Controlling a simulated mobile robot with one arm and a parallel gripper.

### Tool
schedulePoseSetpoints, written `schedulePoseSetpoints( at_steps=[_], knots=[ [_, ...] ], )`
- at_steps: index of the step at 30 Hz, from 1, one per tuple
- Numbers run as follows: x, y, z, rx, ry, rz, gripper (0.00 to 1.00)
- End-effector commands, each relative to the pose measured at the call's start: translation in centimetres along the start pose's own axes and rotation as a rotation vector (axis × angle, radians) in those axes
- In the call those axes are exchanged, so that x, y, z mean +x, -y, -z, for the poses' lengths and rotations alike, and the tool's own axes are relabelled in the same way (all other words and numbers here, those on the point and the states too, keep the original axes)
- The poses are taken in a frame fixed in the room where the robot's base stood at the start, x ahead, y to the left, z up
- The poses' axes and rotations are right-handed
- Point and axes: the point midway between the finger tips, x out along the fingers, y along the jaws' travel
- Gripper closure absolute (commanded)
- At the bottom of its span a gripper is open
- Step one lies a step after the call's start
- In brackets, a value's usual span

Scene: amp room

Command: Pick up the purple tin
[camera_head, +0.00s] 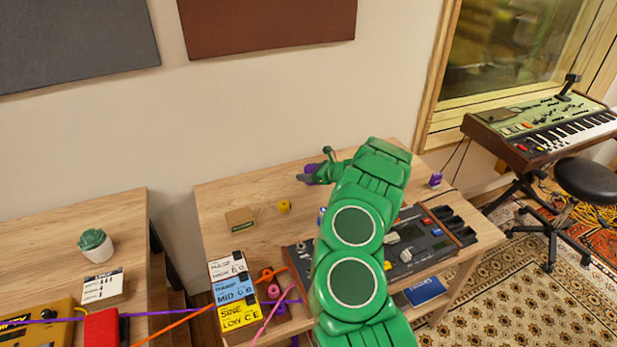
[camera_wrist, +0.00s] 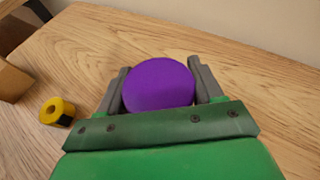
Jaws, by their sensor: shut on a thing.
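The purple tin (camera_wrist: 158,84) is round and sits between the two grey fingers of my gripper (camera_wrist: 160,88) in the wrist view. Both fingers press against its sides. In the head view the tin (camera_head: 310,169) shows as a small purple patch at my gripper (camera_head: 308,177), over the back part of the wooden table (camera_head: 215,193). My green arm hides part of the table. I cannot tell whether the tin touches the tabletop or is held just above it.
A yellow tape roll (camera_head: 284,206) and a brown box (camera_head: 240,218) stand left of my gripper. A small purple object (camera_head: 435,180) sits at the table's right. A mixer-like device (camera_head: 430,237) and cables fill the front. The wall is close behind.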

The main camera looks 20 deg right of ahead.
Motion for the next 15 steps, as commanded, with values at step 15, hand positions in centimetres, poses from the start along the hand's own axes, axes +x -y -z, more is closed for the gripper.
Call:
schedulePoseSetpoints(
  at_steps=[15],
  knots=[
    [-4.1,-2.3,-4.2,0.001,0.004,0.001,0.67]
  ],
)
